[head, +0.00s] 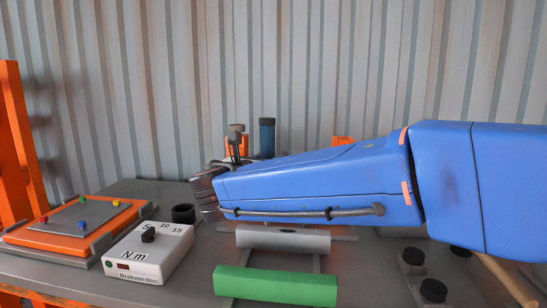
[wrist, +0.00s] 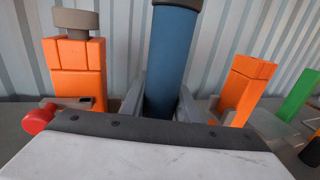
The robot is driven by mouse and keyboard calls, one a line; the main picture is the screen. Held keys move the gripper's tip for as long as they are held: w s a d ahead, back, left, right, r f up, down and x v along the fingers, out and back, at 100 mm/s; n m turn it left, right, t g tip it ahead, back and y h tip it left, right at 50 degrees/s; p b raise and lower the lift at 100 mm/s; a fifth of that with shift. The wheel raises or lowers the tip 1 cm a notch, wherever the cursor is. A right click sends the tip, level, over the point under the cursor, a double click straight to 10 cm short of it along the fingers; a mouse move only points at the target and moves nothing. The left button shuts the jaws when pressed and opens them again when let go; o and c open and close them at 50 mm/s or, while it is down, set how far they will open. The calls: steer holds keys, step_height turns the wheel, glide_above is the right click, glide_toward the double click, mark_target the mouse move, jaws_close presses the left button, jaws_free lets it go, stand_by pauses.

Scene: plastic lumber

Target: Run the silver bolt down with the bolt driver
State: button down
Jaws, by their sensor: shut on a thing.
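A blue upright cylinder with a dark top, seemingly the bolt driver (wrist: 172,55), stands between the two grey fingers of my gripper (wrist: 160,95) in the wrist view. The gripper is shut on it. Whether its lower end rests on anything is hidden. I cannot make out the silver bolt. A grey plate (head: 80,216) on an orange base at the left carries small yellow, green, blue and red heads.
Orange blocks stand left (wrist: 78,75) and right (wrist: 243,85) of the driver; the left one has a grey cap. A white torque box (head: 148,250) and a dark ring (head: 185,213) sit near the plate. Silver (head: 283,238) and green (head: 275,284) bars lie in front. A corrugated wall closes the back.

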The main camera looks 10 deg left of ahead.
steer(key=shift+f, duration=2.7)
steer(key=shift+f, duration=1.4)
stand_by(1.1)
steer(key=shift+r, duration=2.65)
